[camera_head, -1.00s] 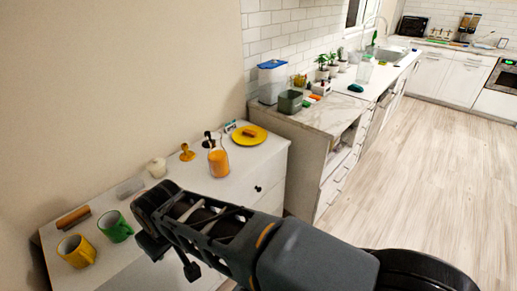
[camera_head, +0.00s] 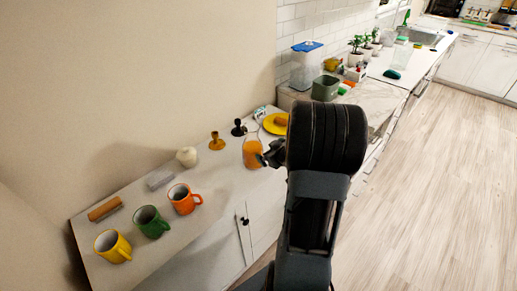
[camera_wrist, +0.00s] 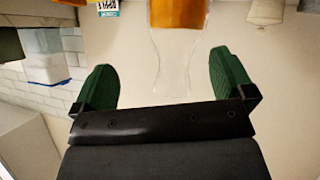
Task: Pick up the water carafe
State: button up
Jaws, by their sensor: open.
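The water carafe (camera_head: 251,155) is a clear glass vessel with orange contents, upright on the white cabinet top near its right end. In the wrist view the picture is upside down, and the carafe's clear neck (camera_wrist: 174,50) shows in the gap between my finger tips, with its orange body above. My gripper (camera_wrist: 163,62) has two green pads spread wide, open and empty. In the head view my gripper (camera_head: 272,153) is just right of the carafe, partly hidden by my arm. I cannot tell whether the neck lies between the fingers or beyond them.
Left of the carafe stand an orange candle holder (camera_head: 216,142), a dark stand (camera_head: 238,128), a white vase (camera_head: 187,156), and orange (camera_head: 183,199), green (camera_head: 150,221) and yellow (camera_head: 112,246) mugs. A yellow plate (camera_head: 268,124) lies behind it. The wall is close behind.

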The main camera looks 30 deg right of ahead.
jog(key=s+f+t+y, duration=0.1)
jog(key=s+f+y, duration=0.2)
jog(key=f+y, duration=0.1)
jog(key=shift+n, duration=0.4)
jog(key=x, duration=0.5)
jog(key=d+x, duration=0.1)
jog(key=x, duration=0.1)
jog(key=shift+w+a+f, duration=0.1)
jog(key=shift+w+f, duration=0.25)
jog(key=shift+d+p+x, duration=0.15)
jog(key=shift+p+x, duration=0.2)
jog(key=shift+x, duration=1)
jog(key=shift+d+p+x, duration=0.2)
jog(key=shift+p+x, duration=0.15)
jog(key=shift+x, duration=1)
jog(key=shift+c, duration=0.2)
jog(key=c, duration=1.4)
jog(key=shift+w+d+r, duration=0.1)
jog(key=shift+r, duration=0.05)
jog(key=shift+c, duration=0.3)
jog(key=shift+r, duration=0.2)
